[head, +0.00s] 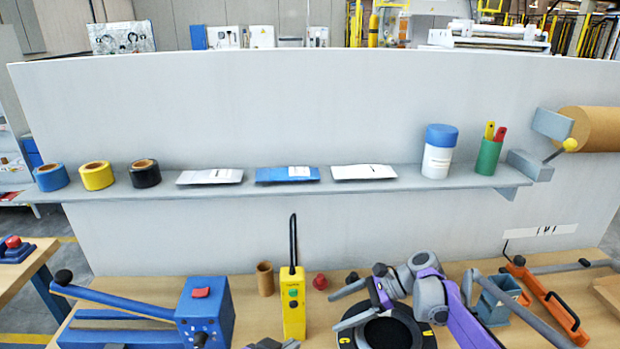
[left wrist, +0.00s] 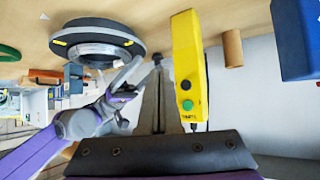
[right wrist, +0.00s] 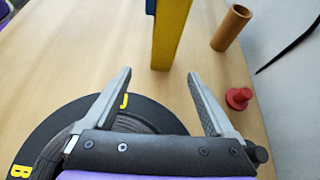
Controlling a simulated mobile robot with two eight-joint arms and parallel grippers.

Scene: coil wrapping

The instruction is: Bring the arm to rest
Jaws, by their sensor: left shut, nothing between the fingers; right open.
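My right gripper (head: 335,312) is open and empty. In the head view it hangs by the black round stand with yellow letters (head: 349,332) on the bench. In the right wrist view its spread fingers (right wrist: 160,82) are over and beside that stand (right wrist: 150,107), with bare wood between the tips. My left gripper (head: 294,344) just shows at the bottom edge of the head view. In the left wrist view its fingers (left wrist: 157,62) are together with nothing between them, near the yellow pendant (left wrist: 187,70). The coil on the stand (left wrist: 95,50) shows in the left wrist view.
A yellow pendant (head: 293,310), brown tube (head: 265,278) and red knob (head: 320,281) stand near my grippers. A blue lever machine (head: 205,310) is at left, an orange tool (head: 545,290) at right. The shelf (head: 400,184) holds tape rolls, packets, a canister and a green cup.

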